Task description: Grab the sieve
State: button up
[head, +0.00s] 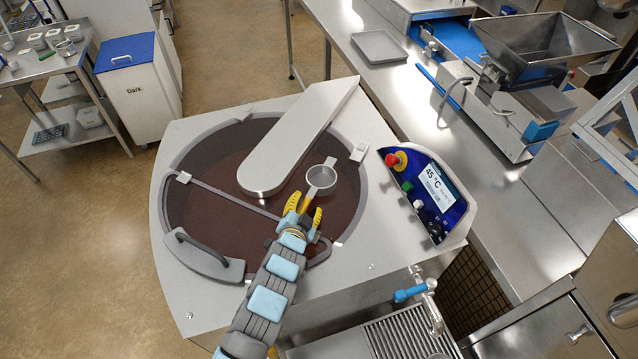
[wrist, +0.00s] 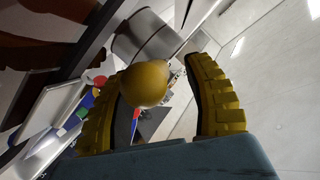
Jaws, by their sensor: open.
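The sieve (head: 321,177) is a small round metal strainer over the brown contents of the tempering bowl (head: 215,222). Its yellowish handle (head: 305,203) points toward my gripper (head: 304,209). My gripper is open, with its yellow fingers on either side of the handle. In the wrist view the rounded golden handle end (wrist: 145,84) lies between the open fingers, closer to the left finger and overlapping it in the picture. A gap shows to the right finger. Beyond it is a grey rounded shape, apparently the sieve's cup (wrist: 146,36). Whether a finger touches the handle cannot be told.
A flat metal cover (head: 300,135) spans the bowl just behind the sieve. The control panel (head: 428,195) with a red button stands to the right. A tap (head: 415,291) and drain grate are at the front right. A raised grey handle (head: 203,255) is at the front left.

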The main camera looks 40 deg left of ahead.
jog(key=shift+x, duration=0.85)
jog(key=shift+r, duration=0.1)
grip_shut()
